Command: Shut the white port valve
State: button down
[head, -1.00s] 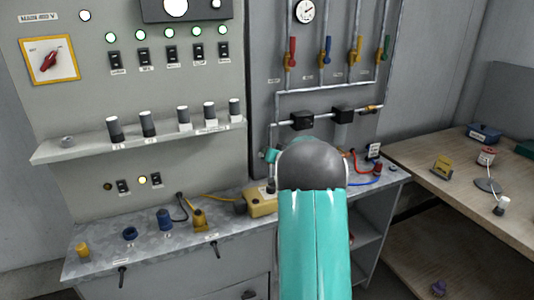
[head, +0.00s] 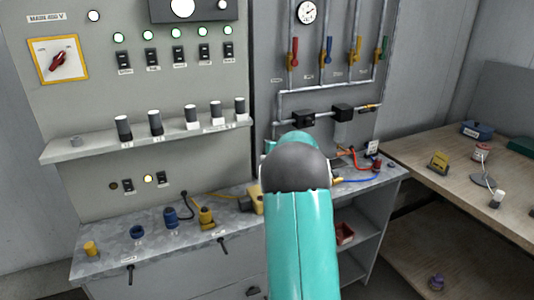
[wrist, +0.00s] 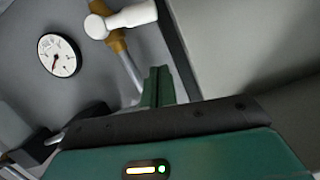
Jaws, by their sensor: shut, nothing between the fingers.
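The white valve handle (wrist: 128,17) shows at the top of the wrist view, on a brass-coloured body (wrist: 117,41) with a grey pipe (wrist: 131,72). The handle appears to lie crosswise to that pipe. My gripper (wrist: 159,86) is shut and empty, its green fingers below the handle in the picture and apart from it as far as I can tell. In the head view my teal arm hides the gripper, and I cannot make out the white handle there.
A round gauge (wrist: 59,55) is left of the valve. In the head view, red (head: 294,48), blue (head: 328,47) and green (head: 386,46) levers sit on the pipe panel. The bench (head: 150,242) below holds several fittings. A wooden table (head: 470,185) stands right.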

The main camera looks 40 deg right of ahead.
jog(key=v, duration=1)
jog(key=shift+f, duration=0.15)
jog(key=s+a+r+n+g+y, duration=0.2)
jog(key=a+y, duration=0.2)
jog(key=a, duration=1.2)
jog(key=s+a+r+n+g+y, duration=0.2)
jog(key=s+a+r+y, duration=0.15)
jog(key=a, duration=1.25)
jog(key=s+a+f+n+g, duration=0.15)
jog(key=s+a+g, duration=0.25)
jog(key=s+a, duration=0.55)
jog(key=s+a+f+h, duration=0.1)
jog(key=s+h, duration=0.1)
jog(key=s, duration=0.3)
jog(key=s+a+f+g+h, duration=0.1)
jog(key=s+a+f+h, duration=0.1)
jog(key=s, duration=0.4)
jog(key=shift+s+f, duration=0.25)
jog(key=shift+f, duration=0.05)
